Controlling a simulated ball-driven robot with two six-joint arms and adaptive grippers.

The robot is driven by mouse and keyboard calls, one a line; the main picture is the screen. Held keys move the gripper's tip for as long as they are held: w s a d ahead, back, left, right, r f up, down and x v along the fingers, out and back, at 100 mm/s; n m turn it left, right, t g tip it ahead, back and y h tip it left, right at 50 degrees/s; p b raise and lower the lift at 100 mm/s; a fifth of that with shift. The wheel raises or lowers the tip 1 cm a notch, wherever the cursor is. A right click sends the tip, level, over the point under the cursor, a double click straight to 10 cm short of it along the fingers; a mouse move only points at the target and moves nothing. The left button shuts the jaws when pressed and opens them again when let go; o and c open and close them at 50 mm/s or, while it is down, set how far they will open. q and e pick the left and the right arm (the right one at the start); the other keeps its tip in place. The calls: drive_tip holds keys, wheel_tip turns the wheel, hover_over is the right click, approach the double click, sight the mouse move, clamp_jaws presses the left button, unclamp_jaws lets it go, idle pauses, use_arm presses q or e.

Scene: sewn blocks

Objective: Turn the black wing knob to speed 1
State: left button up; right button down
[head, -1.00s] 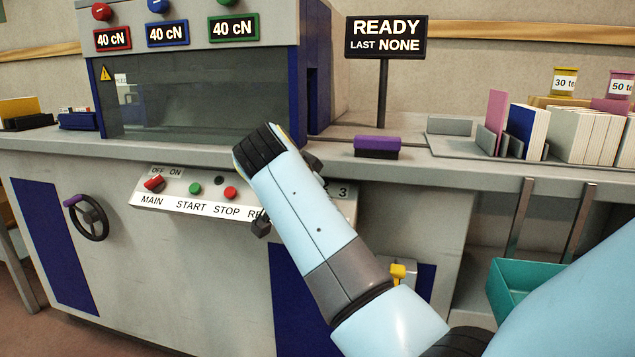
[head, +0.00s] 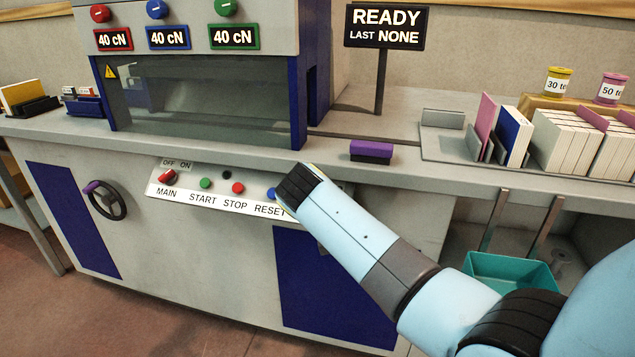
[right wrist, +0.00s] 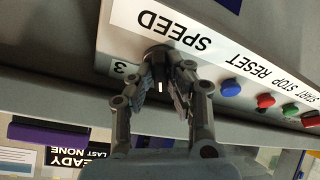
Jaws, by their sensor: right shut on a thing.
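My right gripper (right wrist: 165,82) is shut on the knob, one finger on each side. A white mark shows on the knob between the fingers. The digit 3 (right wrist: 119,68) is readable beside it; I cannot make out 1 or 2. In the head view my right forearm hides the knob and the gripper. My left gripper is in neither view.
The blue reset button (right wrist: 231,88) and red stop button (right wrist: 265,101) are beside the knob. The counter edge overhangs the strip. A purple-topped block (head: 371,150) lies on the counter. The sign (head: 385,27) reads READY, LAST NONE. A teal bin (head: 510,268) is low at right.

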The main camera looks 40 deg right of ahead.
drive_tip(key=n+p, duration=0.2)
drive_tip(key=shift+d+r+n+y+p, duration=0.1)
drive_tip(key=shift+r+n+y+p, duration=0.1)
drive_tip(key=shift+n+y+p, duration=0.15)
drive_tip(key=shift+f+n+p, duration=0.15)
drive_tip(key=shift+n+p, duration=0.4)
drive_tip(key=shift+n, duration=0.1)
drive_tip(key=c, duration=1.3)
unclamp_jaws()
drive_tip(key=shift+f, duration=0.1)
drive_tip(key=v, duration=1.2)
drive_tip(key=shift+d, duration=0.1)
drive_tip(key=shift+s, duration=0.1)
